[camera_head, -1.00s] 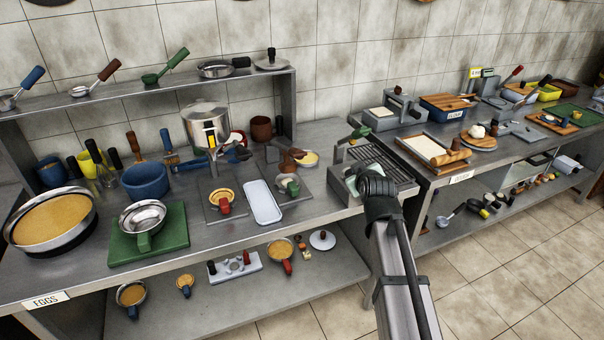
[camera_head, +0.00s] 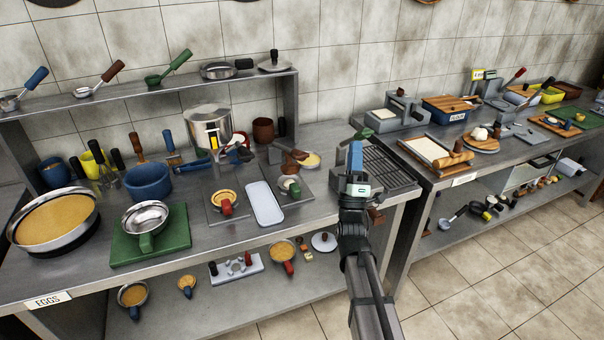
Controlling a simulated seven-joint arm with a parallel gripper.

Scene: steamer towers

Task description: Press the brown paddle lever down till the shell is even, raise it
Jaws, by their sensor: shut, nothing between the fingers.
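A brown paddle-shaped piece (camera_head: 292,154) is on the left counter, beside a small yellow-filled dish (camera_head: 311,160). It looks like the paddle lever, but it is too small to make out its tilt. I cannot make out the shell's surface. My gripper (camera_head: 356,150) is shut and empty, over the counter's right end in front of the dark ribbed grate. It is to the right of the brown piece and apart from it. My wrist and arm hide part of the counter's front edge and the grate's left side.
The ribbed grate (camera_head: 388,168) lies at the counter's right end. A pale tray (camera_head: 264,203) and a red-handled cup (camera_head: 224,202) stand to the left. A steel pot (camera_head: 207,128) stands behind. The floor gap between the two tables is free.

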